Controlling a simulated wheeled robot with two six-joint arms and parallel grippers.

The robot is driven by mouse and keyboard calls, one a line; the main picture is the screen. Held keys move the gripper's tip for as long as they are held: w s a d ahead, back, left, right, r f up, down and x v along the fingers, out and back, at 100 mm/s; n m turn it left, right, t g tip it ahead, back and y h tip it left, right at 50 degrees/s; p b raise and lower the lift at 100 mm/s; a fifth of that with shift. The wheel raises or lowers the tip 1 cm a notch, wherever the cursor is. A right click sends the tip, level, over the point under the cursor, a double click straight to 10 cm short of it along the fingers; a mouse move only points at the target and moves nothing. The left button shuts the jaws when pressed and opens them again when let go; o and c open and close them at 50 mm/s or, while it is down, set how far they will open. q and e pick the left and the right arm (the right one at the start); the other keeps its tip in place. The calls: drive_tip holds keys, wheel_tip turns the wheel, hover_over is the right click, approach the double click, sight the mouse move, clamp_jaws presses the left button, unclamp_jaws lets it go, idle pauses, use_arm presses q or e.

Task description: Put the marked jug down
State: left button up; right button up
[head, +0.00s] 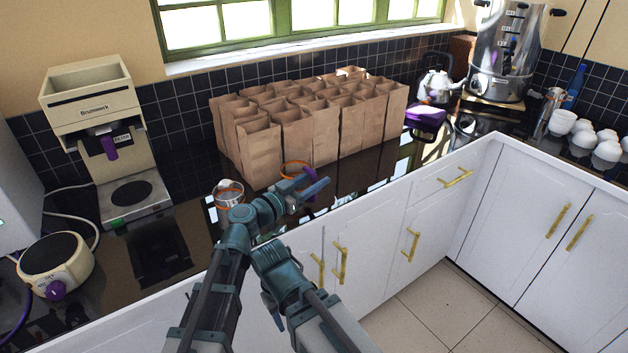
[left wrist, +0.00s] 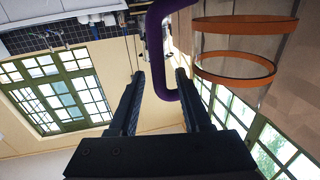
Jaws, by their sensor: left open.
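The marked jug (head: 297,168), clear with orange bands and a purple handle, is by the front of the paper bags on the dark counter, partly hidden by my left gripper (head: 316,189). Its base is hidden, so I cannot tell whether it touches the counter. In the left wrist view the jug's orange bands (left wrist: 235,66) show at the upper right. Its purple handle (left wrist: 155,45) shows near and between the open fingertips of the left gripper (left wrist: 158,85). The jaws are not closed on it. My right gripper is not in view.
A small clear vessel (head: 228,194) stands left of the jug. Rows of paper bags (head: 312,130) fill the counter behind. A kettle (head: 438,86) and white bowls (head: 600,145) are right.

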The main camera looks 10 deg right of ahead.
use_arm(q)
drive_tip(key=shift+f, duration=0.1)
drive_tip(key=v, duration=0.7)
drive_tip(key=shift+s, duration=0.5)
drive_tip(key=shift+s, duration=0.1)
